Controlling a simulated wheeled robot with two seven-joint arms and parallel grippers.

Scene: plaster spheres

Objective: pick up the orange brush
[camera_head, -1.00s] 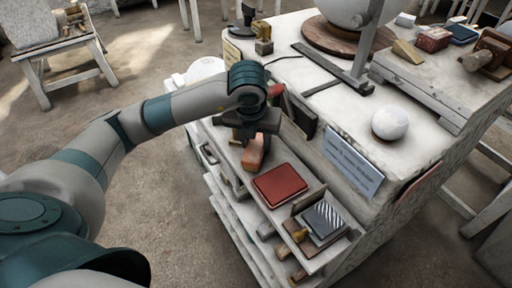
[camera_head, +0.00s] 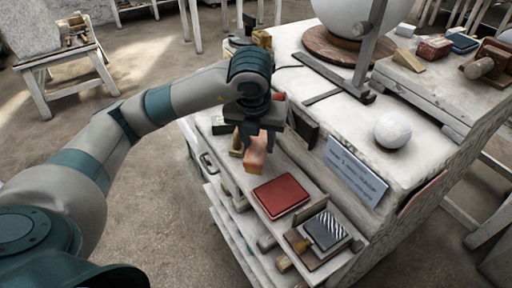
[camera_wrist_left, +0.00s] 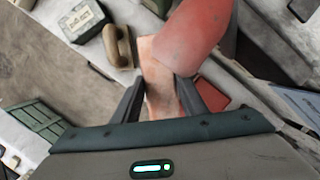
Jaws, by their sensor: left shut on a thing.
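The orange brush (camera_head: 255,153) shows in the head view as a pinkish-orange block below my left gripper (camera_head: 256,132). In the left wrist view the brush (camera_wrist_left: 160,75) has a pale orange part between the two fingers and a large, rounded, redder part at the top right. My left gripper (camera_wrist_left: 158,100) is shut on the pale part. The brush seems to be held a little above the shelf; the exact gap cannot be told. My right gripper is not in view.
A dark red flat pad (camera_head: 281,196) lies on the narrow white shelf (camera_head: 228,172) near the brush. A wooden-handled tool (camera_wrist_left: 118,47) and a dark green box (camera_wrist_left: 82,18) are close by. A striped block (camera_head: 326,230) and white sphere (camera_head: 393,130) stand to the right.

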